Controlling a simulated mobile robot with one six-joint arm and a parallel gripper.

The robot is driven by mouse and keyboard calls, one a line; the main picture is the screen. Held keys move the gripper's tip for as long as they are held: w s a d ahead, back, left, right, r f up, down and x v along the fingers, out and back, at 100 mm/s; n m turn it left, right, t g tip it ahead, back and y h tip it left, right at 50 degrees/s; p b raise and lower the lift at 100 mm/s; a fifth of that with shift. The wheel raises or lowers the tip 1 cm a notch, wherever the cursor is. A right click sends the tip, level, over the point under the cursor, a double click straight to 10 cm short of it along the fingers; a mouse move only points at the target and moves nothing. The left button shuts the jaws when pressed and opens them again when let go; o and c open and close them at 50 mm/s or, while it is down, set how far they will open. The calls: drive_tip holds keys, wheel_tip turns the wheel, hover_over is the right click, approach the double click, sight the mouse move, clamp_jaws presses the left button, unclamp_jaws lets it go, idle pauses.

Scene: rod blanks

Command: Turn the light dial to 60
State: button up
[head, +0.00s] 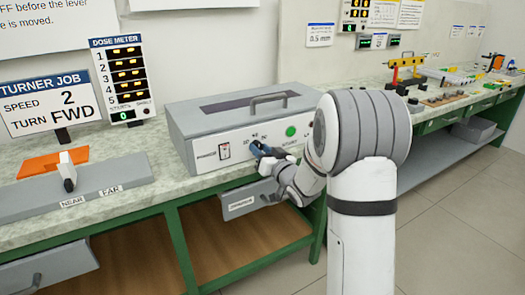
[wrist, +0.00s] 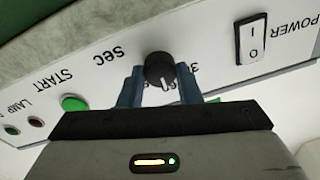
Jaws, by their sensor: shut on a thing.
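The dial (wrist: 159,66) is a round black knob with a white pointer line on the white front panel of a grey box (head: 195,118). In the wrist view the panel appears upside down, with "Sec" printed beside the dial and the numbers around it mostly hidden. My gripper (wrist: 161,78) has its two blue fingers on either side of the dial and is shut on it. In the head view my gripper (head: 258,150) is at the panel and covers the dial. The pointer's exact number cannot be read.
On the panel are a power rocker switch (wrist: 251,38) and a green START button (wrist: 74,103). A grey drawer (head: 240,203) hangs under the bench, below my gripper. A lever slide (head: 100,180) and a dose meter (head: 122,70) stand to the left.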

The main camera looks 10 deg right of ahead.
drive_tip(key=shift+r, duration=0.1)
drive_tip(key=o, duration=1)
drive_tip(key=v, duration=0.7)
drive_tip(key=shift+s+d, duration=0.15)
drive_tip(key=shift+s, duration=0.2)
drive_tip(key=s+d+r+m+g+h+p, duration=0.1)
drive_tip(key=s+d+r+g+h+p, duration=0.1)
drive_tip(key=s+r+g+h+p, duration=0.65)
drive_tip(key=s+a+r+g+p, duration=0.1)
drive_tip(key=s+r+g+p, duration=0.1)
drive_tip(key=s, duration=0.5)
drive_tip(key=s+a+r+g+y+p, duration=0.1)
drive_tip(key=s+a+r+g+p, duration=0.1)
drive_tip(key=s+r+p, duration=0.2)
drive_tip(key=s+a+r+g+y+p, duration=0.1)
drive_tip(key=s+r+g+p, duration=0.1)
drive_tip(key=s+p, duration=0.4)
drive_tip(key=shift+s+a+r+g, duration=0.1)
drive_tip(key=shift+s+a+r, duration=0.05)
drive_tip(key=shift+s, duration=0.7)
drive_tip(key=shift+s+a+r+g, duration=0.1)
drive_tip(key=shift+s+r, duration=0.05)
drive_tip(key=shift+s, duration=0.75)
drive_tip(key=shift+s+a+r+g, duration=0.1)
drive_tip(key=shift+s+a+r, duration=0.05)
drive_tip(key=shift+s, duration=0.7)
